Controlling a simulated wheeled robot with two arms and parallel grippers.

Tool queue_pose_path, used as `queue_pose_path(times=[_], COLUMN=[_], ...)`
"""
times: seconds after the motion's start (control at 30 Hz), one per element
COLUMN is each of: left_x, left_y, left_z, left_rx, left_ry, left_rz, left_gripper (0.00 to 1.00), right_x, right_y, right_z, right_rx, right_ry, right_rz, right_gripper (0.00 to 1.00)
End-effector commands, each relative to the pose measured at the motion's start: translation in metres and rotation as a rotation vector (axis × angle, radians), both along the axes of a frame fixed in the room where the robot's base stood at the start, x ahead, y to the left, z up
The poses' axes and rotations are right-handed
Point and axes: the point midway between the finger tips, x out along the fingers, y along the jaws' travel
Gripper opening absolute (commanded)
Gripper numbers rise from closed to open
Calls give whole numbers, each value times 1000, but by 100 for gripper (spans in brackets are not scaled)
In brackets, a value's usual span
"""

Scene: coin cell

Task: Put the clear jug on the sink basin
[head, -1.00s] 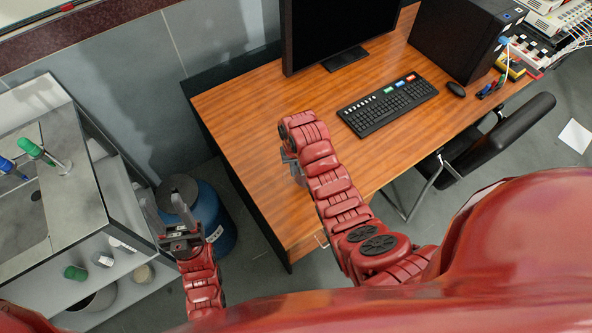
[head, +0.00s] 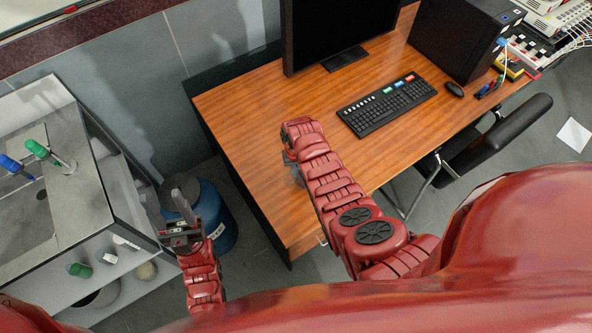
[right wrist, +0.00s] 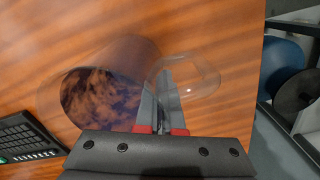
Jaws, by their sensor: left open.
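The clear jug (right wrist: 100,85) shows in the right wrist view over the wooden desk, its see-through body on the left and its handle (right wrist: 208,82) on the right. My right gripper (right wrist: 165,75) has its fingers close together at the handle and looks shut on it. In the head view my right gripper (head: 291,160) is over the desk's left part, and the jug is mostly hidden by my arm. The sink basin (head: 38,228) is a grey recess in the counter at far left. My left gripper (head: 170,207) is open and empty beside the counter.
A blue drum (head: 215,215) stands between the counter and the desk (head: 240,130). Green-capped (head: 45,153) and blue-capped (head: 12,165) items are at the sink. A keyboard (head: 388,104), monitor (head: 325,30) and chair (head: 500,135) are to the right.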

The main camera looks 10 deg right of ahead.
Motion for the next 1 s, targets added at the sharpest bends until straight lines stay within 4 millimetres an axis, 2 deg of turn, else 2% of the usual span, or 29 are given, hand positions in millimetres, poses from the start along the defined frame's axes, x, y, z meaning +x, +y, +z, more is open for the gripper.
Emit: queue_pose_path(times=[0.17,0.2,0.3,0.33,0.37,0.77,1.0], left_x=[0,0,0,0,0,0,0], left_y=[0,0,0,0,0,0,0], left_z=[-4,-3,-2,-2,-2,-1,-8], left_rx=[0,0,0,0,0,0,0], left_ry=[0,0,0,0,0,0,0], left_rz=[0,0,0,0,0,0,0], left_gripper=[50,50,50,50,50,50,50], right_x=[0,0,0,0,0,1,2], right_y=[0,0,0,0,0,0,-1], right_z=[-4,-3,-2,-2,-2,2,22], right_rx=[0,0,0,0,0,1,1], right_ry=[-1,-1,-1,-1,-1,-3,-6], right_rz=[0,0,0,0,0,0,0], right_gripper=[0,10,28,33,35,35,35])
